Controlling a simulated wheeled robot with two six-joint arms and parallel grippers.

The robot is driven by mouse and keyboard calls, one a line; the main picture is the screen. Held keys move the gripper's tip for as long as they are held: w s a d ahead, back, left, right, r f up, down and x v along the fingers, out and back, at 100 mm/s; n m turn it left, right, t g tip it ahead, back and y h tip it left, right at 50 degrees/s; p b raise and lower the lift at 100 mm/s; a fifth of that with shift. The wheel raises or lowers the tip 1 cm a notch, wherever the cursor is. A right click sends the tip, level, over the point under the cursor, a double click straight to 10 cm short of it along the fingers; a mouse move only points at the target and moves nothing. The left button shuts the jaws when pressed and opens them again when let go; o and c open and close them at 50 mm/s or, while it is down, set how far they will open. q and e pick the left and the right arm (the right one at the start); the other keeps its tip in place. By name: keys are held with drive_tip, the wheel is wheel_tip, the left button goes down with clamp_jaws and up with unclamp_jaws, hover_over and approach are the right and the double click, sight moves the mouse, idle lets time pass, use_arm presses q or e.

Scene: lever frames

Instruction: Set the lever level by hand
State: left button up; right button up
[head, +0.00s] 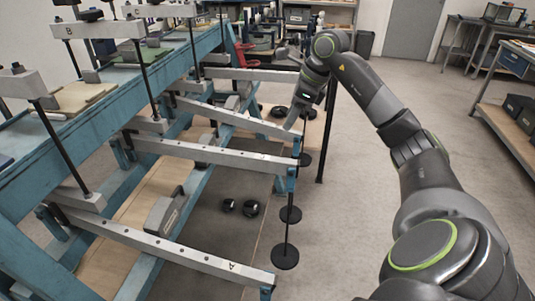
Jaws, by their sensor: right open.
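Several long grey lever bars stick out to the right from a blue frame. The nearest lever (165,248), marked A, runs along the front. Behind it is a second lever (215,155). The third lever (235,118) slopes down toward its right end more steeply than the levers on either side of it. A far lever (255,75) looks close to level. My right gripper (293,121) is open, pointing down at the right end of the third lever. I cannot tell whether it touches the bar. My left gripper is not in view.
Disc weights hang on rods at the lever ends, one low at the front (285,257). Loose black weights (251,208) lie below the levers. A thin black post (328,130) stands just right of the gripper. The floor (400,80) to the right is clear up to a workbench (500,110).

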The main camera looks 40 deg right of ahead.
sight(268, 157)
drive_tip(key=p+x, duration=0.3)
drive_tip(key=x, duration=1.4)
drive_tip(key=shift+a+r, duration=0.1)
clamp_jaws()
